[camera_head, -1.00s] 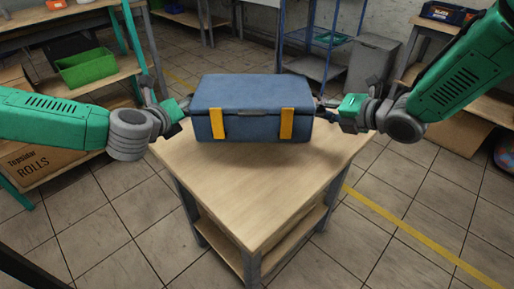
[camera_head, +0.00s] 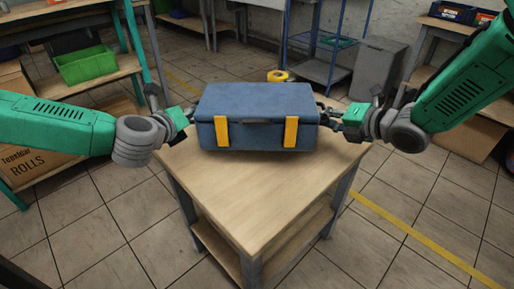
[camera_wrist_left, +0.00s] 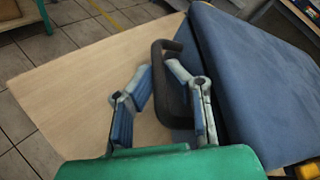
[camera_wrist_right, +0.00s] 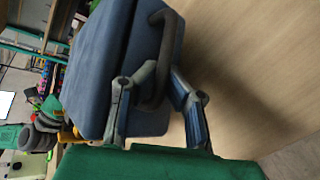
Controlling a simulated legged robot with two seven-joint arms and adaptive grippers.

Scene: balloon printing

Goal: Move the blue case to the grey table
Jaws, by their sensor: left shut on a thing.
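The blue case (camera_head: 257,110) with two yellow latches is upright over the wooden-topped table (camera_head: 250,205) in the head view. I cannot tell whether its base touches the top. My left gripper (camera_head: 188,112) is at its left side. In the left wrist view, the left gripper (camera_wrist_left: 160,66) is shut on the dark side handle (camera_wrist_left: 178,90). My right gripper (camera_head: 325,112) is at the right side. In the right wrist view, the right gripper's fingers (camera_wrist_right: 164,72) close around the other handle (camera_wrist_right: 158,50). No table is clearly the grey one.
Shelves with a green bin (camera_head: 86,65) stand at the left. A blue rack (camera_head: 325,55), a grey bin (camera_head: 377,68) and a bench with a dark blue crate (camera_head: 455,12) stand behind at the right. A yellow item (camera_head: 278,75) shows behind the case. Tiled floor is free at the front right.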

